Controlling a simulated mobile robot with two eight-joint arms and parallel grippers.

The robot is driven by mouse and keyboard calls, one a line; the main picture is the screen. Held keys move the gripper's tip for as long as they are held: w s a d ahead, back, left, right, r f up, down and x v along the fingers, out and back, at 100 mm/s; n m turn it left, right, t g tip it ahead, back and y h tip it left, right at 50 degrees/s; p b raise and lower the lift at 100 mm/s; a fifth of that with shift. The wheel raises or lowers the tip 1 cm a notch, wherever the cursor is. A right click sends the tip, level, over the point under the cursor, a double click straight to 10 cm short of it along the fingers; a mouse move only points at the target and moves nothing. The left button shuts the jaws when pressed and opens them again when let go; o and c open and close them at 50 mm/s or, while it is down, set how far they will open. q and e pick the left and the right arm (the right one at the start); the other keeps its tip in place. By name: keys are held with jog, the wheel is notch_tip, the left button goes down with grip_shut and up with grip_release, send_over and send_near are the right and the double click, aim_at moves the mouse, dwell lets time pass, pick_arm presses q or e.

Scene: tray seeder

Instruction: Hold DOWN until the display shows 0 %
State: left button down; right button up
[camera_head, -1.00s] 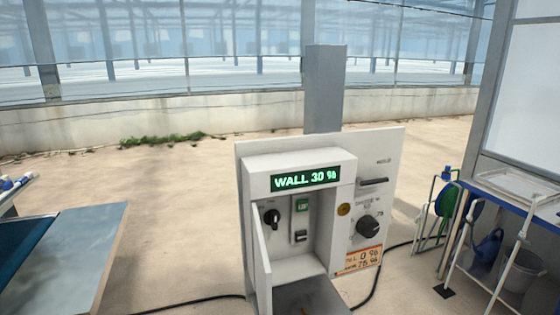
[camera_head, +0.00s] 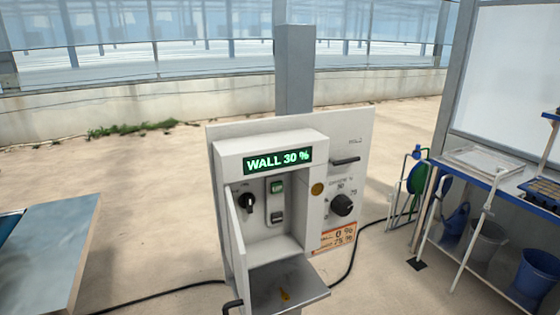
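A white control box (camera_head: 268,140) stands on a grey post in the middle of the view. Its green-lit display (camera_head: 278,161) reads "WALL 30 %". Inside the open box are a black rotary switch (camera_head: 247,203), a green UP button (camera_head: 277,187) and a lower button (camera_head: 277,217) whose label I cannot read. The box's door (camera_head: 237,245) hangs open on the left. Neither of my grippers is in view.
A black knob (camera_head: 342,205) and a dark lever (camera_head: 346,161) are on the panel to the right. A small shelf (camera_head: 290,281) juts out below the box. A metal-topped table (camera_head: 50,245) stands left, a blue bench (camera_head: 470,176) with buckets right. A cable lies on the floor.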

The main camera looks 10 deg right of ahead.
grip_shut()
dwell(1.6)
